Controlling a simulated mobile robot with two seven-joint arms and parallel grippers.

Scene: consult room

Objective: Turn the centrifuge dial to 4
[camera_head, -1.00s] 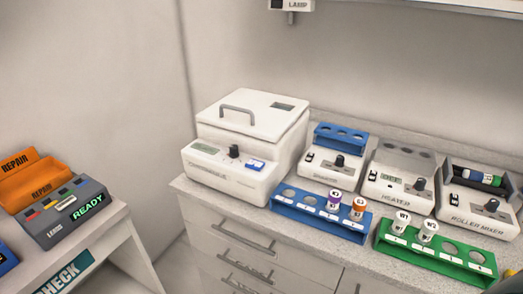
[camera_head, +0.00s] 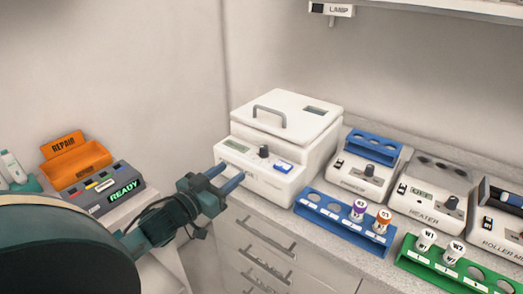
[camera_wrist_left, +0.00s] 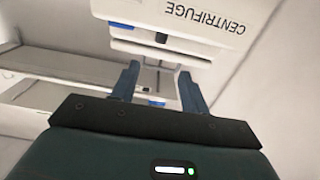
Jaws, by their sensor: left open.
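The white centrifuge (camera_head: 275,150) stands on the counter with its lid closed. Its black dial (camera_head: 264,152) is on the front panel, between a small green display (camera_head: 237,146) and a blue switch (camera_head: 283,167). The dial's number marks are too small to read. My left gripper (camera_head: 226,178) is open and empty, in front of and slightly left of the centrifuge's front, apart from the dial. My right gripper is not in view.
A blue rack (camera_head: 318,213) with capped tubes is right of the centrifuge. A heater (camera_head: 430,190), a roller mixer (camera_head: 500,222) and a green rack (camera_head: 425,262) stand farther right. Drawers (camera_head: 255,240) are below the counter. An orange bin (camera_head: 78,165) is at left.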

